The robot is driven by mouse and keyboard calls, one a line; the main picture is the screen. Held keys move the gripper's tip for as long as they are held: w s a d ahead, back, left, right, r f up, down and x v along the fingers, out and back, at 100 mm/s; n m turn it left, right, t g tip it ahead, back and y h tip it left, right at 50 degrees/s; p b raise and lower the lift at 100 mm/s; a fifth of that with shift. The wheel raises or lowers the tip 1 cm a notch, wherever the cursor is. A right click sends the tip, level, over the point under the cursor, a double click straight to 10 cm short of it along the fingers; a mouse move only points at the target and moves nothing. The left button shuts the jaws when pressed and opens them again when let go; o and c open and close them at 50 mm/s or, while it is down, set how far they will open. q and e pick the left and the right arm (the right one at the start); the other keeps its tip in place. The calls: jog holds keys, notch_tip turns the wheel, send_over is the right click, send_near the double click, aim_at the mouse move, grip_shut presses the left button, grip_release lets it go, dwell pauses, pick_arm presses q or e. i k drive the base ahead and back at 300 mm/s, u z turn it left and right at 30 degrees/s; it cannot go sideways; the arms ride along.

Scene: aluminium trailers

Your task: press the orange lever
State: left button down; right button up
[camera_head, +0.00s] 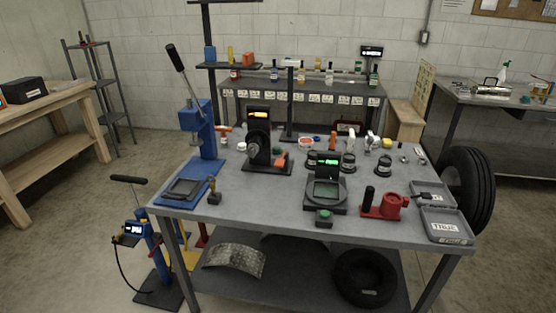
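A grey work table (250,205) stands in front of me. On it, a black upright device (258,135) has a lit orange display near its top. A small orange part, which looks like a lever (282,160), sits low at the right side of this device. A second orange-red handle (222,129) sticks out beside the blue press. A small upright orange piece (333,140) stands further back. I cannot tell for certain which of these is the orange lever. Neither of my grippers is in the picture.
A blue press (204,135) with a long black-gripped handle stands at the table's left. A black device with a green display (327,185), a red tool (383,207) and an open grey case (445,225) are at front and right. A tyre (474,190) stands beyond the right edge.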

aim_at(279, 162)
jog(key=z, duration=0.8)
jog(key=i, duration=0.95)
jog(key=z, duration=0.3)
